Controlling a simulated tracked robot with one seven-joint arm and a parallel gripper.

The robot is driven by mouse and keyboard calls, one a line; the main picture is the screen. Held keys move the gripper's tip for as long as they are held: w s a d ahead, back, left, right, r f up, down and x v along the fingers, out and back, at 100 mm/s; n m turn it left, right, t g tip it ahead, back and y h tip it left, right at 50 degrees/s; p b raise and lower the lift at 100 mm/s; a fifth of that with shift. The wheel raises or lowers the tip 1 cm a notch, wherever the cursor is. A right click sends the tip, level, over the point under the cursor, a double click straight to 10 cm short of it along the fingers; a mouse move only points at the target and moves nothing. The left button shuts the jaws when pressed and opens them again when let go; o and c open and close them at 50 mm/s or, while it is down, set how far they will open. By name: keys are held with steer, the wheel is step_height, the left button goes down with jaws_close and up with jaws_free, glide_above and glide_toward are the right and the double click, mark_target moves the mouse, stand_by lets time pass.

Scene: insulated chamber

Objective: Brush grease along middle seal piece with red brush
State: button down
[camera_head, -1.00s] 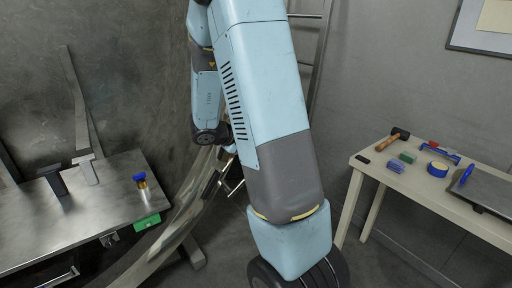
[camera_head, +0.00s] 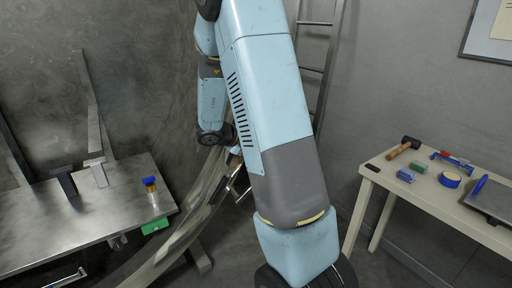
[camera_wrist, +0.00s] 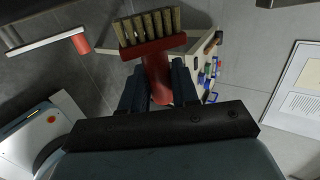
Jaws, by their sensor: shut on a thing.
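In the wrist view my gripper (camera_wrist: 160,88) is shut on the red brush (camera_wrist: 155,58), with the handle between the fingers. Its pale bristles (camera_wrist: 148,26) point to the top of the picture and touch nothing that I can see. In the head view my arm hides the gripper and the brush. A long curved shiny strip (camera_head: 185,228) runs down beside the left table. I cannot tell which part of it, if any, is the middle seal piece.
A steel table (camera_head: 60,225) at left holds metal brackets and a blue-topped container (camera_head: 151,186). A cream table (camera_head: 435,205) at right holds a hammer (camera_head: 403,147), a blue tape roll (camera_head: 450,180) and small blocks. A ladder (camera_head: 318,60) stands behind my arm.

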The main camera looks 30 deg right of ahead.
steer(key=shift+w, duration=1)
stand_by(0.4)
steer(key=shift+a+f, duration=0.95)
steer(key=shift+f, duration=0.85)
steer(key=shift+d+r, duration=0.3)
steer(key=shift+r, duration=0.3)
steer(key=shift+d+r, duration=0.35)
steer(key=shift+r, duration=0.3)
steer(key=shift+d+r, duration=0.3)
steer(key=shift+r, duration=0.3)
steer(key=shift+s, duration=0.1)
steer(key=shift+s+d, duration=0.1)
steer(key=shift+s, duration=2.8)
